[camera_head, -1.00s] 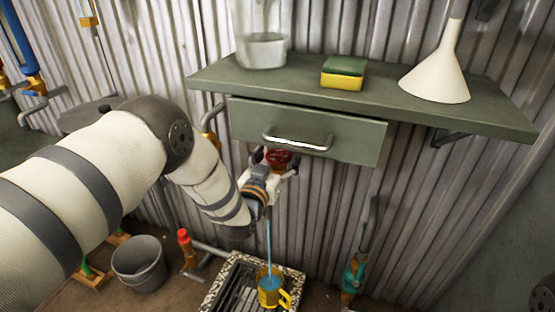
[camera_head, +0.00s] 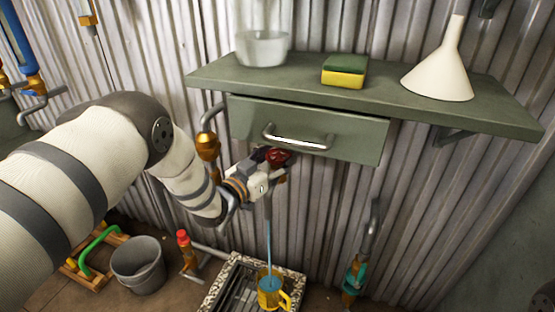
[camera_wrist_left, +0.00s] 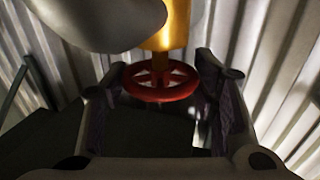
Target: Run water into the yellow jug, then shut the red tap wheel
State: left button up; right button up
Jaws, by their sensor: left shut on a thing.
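The red tap wheel (camera_head: 277,154) sits under the drawer, partly covered by my left gripper (camera_head: 270,170). In the left wrist view the wheel (camera_wrist_left: 160,84) lies between the two dark fingers of the left gripper (camera_wrist_left: 163,105), which is shut on it. A brassy stem rises above the wheel. A thin blue stream of water (camera_head: 269,240) falls from below the gripper into the yellow jug (camera_head: 270,299). The jug stands upright on the drain grate (camera_head: 236,290), with blue water visible inside. My right gripper is not in view.
A green shelf (camera_head: 400,108) with a drawer (camera_head: 350,139) is close above the wheel. It carries a glass container (camera_head: 262,48), a sponge (camera_head: 343,76) and a white funnel (camera_head: 440,70). A grey bucket (camera_head: 139,266) and a red-topped pipe (camera_head: 184,243) stand left of the grate.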

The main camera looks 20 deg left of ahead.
pick_arm(q)
jog(key=m+h, duration=0.1)
jog(key=m+g+h+b, duration=0.1)
jog(key=shift+a+f+h, duration=0.15)
jog(key=shift+f+h, duration=0.15)
jog(key=shift+h, duration=0.1)
jog(key=m+g+h+b, duration=0.3)
jog(key=g+h+b, duration=0.1)
jog(key=b, duration=0.1)
jog(key=shift+w+a+f+m+h, duration=0.1)
jog(key=shift+w+m+h, duration=0.05)
jog(key=shift+m+h, duration=0.25)
jog(key=shift+m+g+h+b, duration=0.7)
jog(key=shift+g+b, duration=0.1)
jog(key=shift+b, duration=0.35)
jog(key=shift+r+m+g+b, duration=0.3)
jog(key=shift+r+g+b, duration=0.1)
jog(key=shift+b, duration=0.1)
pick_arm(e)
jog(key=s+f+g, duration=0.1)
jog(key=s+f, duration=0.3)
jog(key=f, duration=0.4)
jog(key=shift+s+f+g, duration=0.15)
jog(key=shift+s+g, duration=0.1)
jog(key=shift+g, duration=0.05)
pick_arm(q)
jog(key=o, duration=1.2)
jog(key=shift+c, duration=0.2)
